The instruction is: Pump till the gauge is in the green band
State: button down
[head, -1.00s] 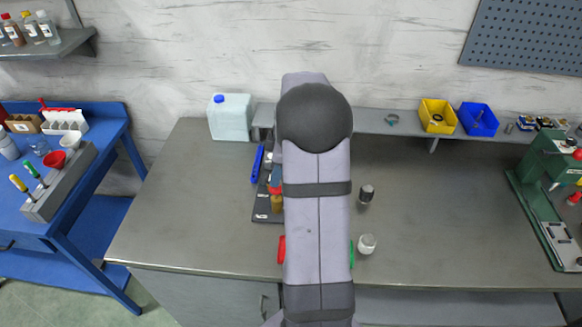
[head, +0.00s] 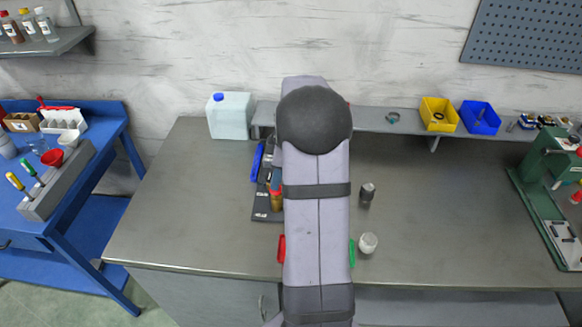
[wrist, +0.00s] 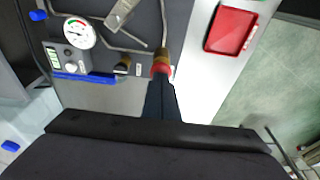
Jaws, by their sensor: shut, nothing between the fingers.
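The gauge (wrist: 78,32) shows in the wrist view as a round white dial with coloured marks on a dark panel; its needle reading is too small to tell. A brass fitting with a red top (wrist: 160,65) stands on the panel, and part of it shows in the head view (head: 276,198) left of my arm. My gripper (wrist: 160,84) is shut and empty, its dark fingers pointing down at the red top; I cannot tell whether they touch it. A blue bar (wrist: 84,77) lies along the panel's edge. In the head view my arm hides my gripper and the gauge.
A red tray (wrist: 230,29) lies beside the panel. A white jug with a blue cap (head: 231,116) stands behind it. A small jar (head: 368,243) and a dark-topped bottle (head: 367,192) stand right of my arm. The bench (head: 450,220) further right is clear up to a green press (head: 545,200).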

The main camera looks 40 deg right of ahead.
jog(key=shift+s+f+b, duration=0.1)
jog(key=shift+f+b, duration=0.35)
jog(key=shift+f, duration=0.4)
jog(key=shift+w+a+p+v, duration=0.1)
jog(key=shift+p+v, duration=0.5)
jog(key=shift+v, duration=0.2)
jog(key=shift+w+a+p+v, duration=0.1)
jog(key=shift+w+p+v, duration=0.05)
jog(key=shift+p+v, duration=0.55)
jog(key=shift+w+a+p+v, duration=0.15)
jog(key=shift+p+v, duration=0.35)
jog(key=shift+v, duration=0.35)
jog(key=shift+r, duration=0.1)
jog(key=shift+r, duration=0.1)
jog(key=p+v, duration=0.1)
jog(key=p, duration=0.1)
jog(key=p+v, duration=0.2)
jog(key=w+p+v, duration=0.1)
jog(key=p+v, duration=0.1)
jog(key=shift+s+a+r+p, duration=0.1)
jog(key=shift+a+r+p, duration=0.2)
jog(key=shift+r+p, duration=0.1)
jog(key=shift+f, duration=0.15)
